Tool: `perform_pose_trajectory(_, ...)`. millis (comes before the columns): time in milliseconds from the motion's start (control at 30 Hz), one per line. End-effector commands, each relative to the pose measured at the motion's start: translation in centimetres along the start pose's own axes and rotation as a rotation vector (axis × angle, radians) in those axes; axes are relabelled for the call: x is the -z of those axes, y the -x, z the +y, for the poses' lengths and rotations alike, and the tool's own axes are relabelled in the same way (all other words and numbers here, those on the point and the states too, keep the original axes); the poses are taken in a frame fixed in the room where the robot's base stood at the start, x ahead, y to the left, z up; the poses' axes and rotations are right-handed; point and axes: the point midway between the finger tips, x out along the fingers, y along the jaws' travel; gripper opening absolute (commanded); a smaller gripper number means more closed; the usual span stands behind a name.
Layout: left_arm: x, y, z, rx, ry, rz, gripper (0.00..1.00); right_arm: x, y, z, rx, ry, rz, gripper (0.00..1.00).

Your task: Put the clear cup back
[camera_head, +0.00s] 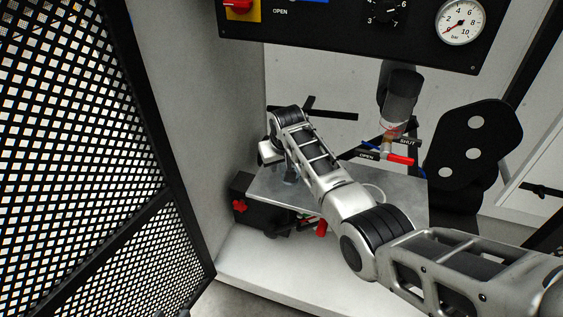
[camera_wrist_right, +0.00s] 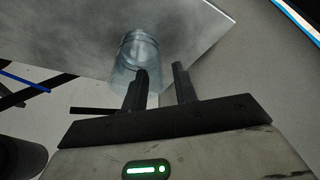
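The clear cup (camera_wrist_right: 136,58) stands on a grey metal shelf (camera_wrist_right: 75,25) in the right wrist view, close to the shelf's edge.
A dark cylindrical unit with a clear lower part (camera_head: 398,100) hangs above a red-handled valve (camera_head: 400,159) marked OPEN and SHUT. A black panel with a gauge (camera_head: 461,22) is above. A perforated black door (camera_head: 80,150) stands at left. A black box with a red knob (camera_head: 239,206) is below.

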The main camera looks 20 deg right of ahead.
Motion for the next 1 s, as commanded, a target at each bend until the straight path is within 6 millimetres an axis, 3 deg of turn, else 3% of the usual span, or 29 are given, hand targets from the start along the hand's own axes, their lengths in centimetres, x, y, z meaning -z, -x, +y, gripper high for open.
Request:
perform_pose_trajectory(367,0.8,0.1,0.0,0.002,-0.004,0.009,0.36,0.2,0.9,0.0,0.000,0.000,0.000,0.28)
perform_pose_trajectory(600,1.7,0.6,-0.1,0.010,-0.020,0.006,0.36,0.3,5.6,0.0,0.000,0.000,0.004,0.28)
perform_pose_trajectory(800,1.2,0.6,-0.2,0.018,-0.033,-0.016,0.36,0.2,9.6,0.0,0.000,0.000,0.003,0.28)
perform_pose_trajectory(1000,1.1,0.7,-0.2,0.020,-0.040,-0.022,0.36,0.2,11.9,0.0,0.000,0.000,0.000,0.28)
